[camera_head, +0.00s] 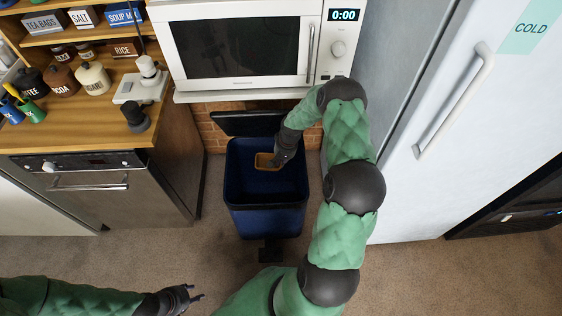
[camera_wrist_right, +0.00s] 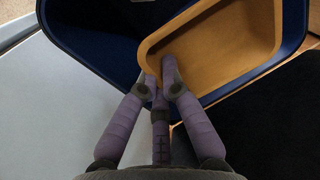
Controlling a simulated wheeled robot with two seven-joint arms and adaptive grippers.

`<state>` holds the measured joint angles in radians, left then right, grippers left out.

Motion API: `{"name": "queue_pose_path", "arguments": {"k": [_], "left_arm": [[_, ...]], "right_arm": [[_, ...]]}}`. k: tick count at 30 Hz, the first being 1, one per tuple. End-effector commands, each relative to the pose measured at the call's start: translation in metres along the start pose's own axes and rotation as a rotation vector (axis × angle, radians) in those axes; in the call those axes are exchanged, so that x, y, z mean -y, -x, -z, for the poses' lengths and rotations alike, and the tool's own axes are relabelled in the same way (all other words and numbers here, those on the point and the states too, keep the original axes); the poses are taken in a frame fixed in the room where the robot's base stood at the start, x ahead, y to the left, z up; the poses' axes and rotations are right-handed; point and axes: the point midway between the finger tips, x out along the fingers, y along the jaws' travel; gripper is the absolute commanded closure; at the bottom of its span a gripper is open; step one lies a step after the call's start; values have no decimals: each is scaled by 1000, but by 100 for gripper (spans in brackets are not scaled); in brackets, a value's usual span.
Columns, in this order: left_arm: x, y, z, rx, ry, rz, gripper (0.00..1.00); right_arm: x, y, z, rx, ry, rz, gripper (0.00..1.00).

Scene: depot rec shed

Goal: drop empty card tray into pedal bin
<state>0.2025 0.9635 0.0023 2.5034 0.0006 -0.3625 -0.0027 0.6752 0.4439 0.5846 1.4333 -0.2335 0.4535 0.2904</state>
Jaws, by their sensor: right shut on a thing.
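The empty card tray (camera_head: 263,161) is a small tan-orange open tray. It also shows large in the right wrist view (camera_wrist_right: 222,42), with a bare inside. My right gripper (camera_head: 279,158) is shut on the tray's near edge, and its fingers show at that rim in the wrist view (camera_wrist_right: 160,82). The tray is over the mouth of the dark blue pedal bin (camera_head: 265,222); how far down it sits is hard to tell. The bin's dark lid (camera_head: 246,123) stands open at the back. My left gripper (camera_head: 193,295) is low at the left, away from the bin, with its fingers apart and empty.
A white microwave (camera_head: 240,45) on a shelf overhangs behind the bin. A white fridge (camera_head: 480,130) stands to the right. A wooden counter (camera_head: 85,125) with jars and a dishwasher (camera_head: 95,185) is at the left. The brown floor (camera_head: 180,255) in front is clear.

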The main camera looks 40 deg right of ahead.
Motion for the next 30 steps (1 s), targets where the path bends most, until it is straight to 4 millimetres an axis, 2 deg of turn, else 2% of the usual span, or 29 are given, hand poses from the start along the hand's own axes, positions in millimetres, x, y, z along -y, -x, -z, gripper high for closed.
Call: {"name": "queue_pose_path", "arguments": {"k": [3, 9, 20, 21, 23, 30], "left_arm": [[4, -13, 0, 0, 0, 0, 60], [9, -25, 1, 0, 0, 0, 60], [9, -26, 1, 0, 0, 0, 60], [9, -26, 1, 0, 0, 0, 60], [9, -26, 1, 0, 0, 0, 60], [9, -26, 1, 0, 0, 0, 60]], "right_arm": [[-3, -17, 0, 0, 0, 0, 100], [-6, -36, 0, -1, 0, 0, 100], [-7, -38, 0, -1, 1, 0, 100], [-7, -38, 0, -1, 1, 0, 82], [-7, -38, 0, -1, 1, 0, 66], [-7, -38, 0, -1, 1, 0, 66]]}}
